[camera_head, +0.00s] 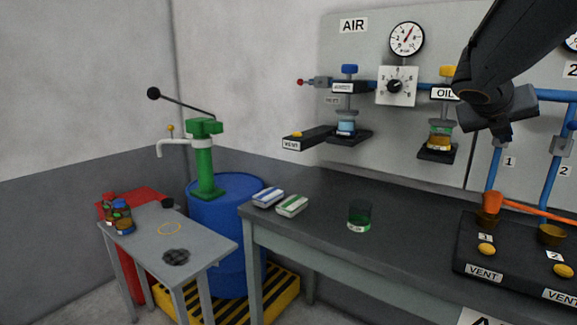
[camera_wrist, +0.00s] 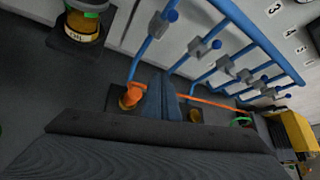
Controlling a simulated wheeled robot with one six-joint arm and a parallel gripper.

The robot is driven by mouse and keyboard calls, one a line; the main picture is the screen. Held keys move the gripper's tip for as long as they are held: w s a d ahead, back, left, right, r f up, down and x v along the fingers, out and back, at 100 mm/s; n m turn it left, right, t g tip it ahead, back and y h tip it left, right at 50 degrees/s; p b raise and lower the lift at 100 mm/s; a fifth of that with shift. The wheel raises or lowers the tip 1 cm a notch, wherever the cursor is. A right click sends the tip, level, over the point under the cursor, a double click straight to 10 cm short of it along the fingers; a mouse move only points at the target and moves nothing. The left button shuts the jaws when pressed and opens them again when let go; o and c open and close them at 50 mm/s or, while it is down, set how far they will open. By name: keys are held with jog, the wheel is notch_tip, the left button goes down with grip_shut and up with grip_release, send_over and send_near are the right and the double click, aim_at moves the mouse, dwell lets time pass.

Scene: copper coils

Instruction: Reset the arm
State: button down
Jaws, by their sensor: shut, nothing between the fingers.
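My gripper (camera_head: 507,133) hangs from my dark arm at the upper right in the head view, in front of the grey wall panel and above the bench's right part. In the wrist view its two fingers (camera_wrist: 163,85) lie together, with nothing seen between them. Below it in the head view is an orange piece (camera_head: 488,202) at the copper-coloured cup marked 1. The gripper looks apart from it. The orange piece also shows left of the fingers in the wrist view (camera_wrist: 134,94).
Blue pipes (camera_head: 495,165) with grey valves run down the panel near my gripper. The oil bowl (camera_head: 439,138) hangs to its left. The bench's middle is mostly clear.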

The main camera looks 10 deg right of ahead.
jog(key=s+a+f+m+g+y+p, duration=0.1)
jog(key=s+a+f+m+y+p, duration=0.15)
jog(key=a+f+m, duration=0.55)
jog(key=s+a+f+m+g+y+p, duration=0.1)
jog(key=s+a+f+m+g+y, duration=0.15)
jog(key=a+f+m, duration=0.55)
jog(key=s+a+f+m+g+y+p, duration=0.1)
jog(key=s+a+f+m, duration=0.3)
jog(key=a, duration=0.5)
jog(key=s+a+f+m+g+y+p, duration=0.1)
jog(key=s+a+f+m+y+p, duration=0.2)
jog(key=s+a+m, duration=0.5)
jog(key=shift+s+a+f+m+g+y, duration=0.2)
jog(key=shift+a+f+m+g+y, duration=0.2)
jog(key=shift+a+m+y, duration=0.55)
jog(key=c, duration=2.5)
grip_release()
jog(key=shift+a+n, duration=0.1)
jog(key=shift+n, duration=0.15)
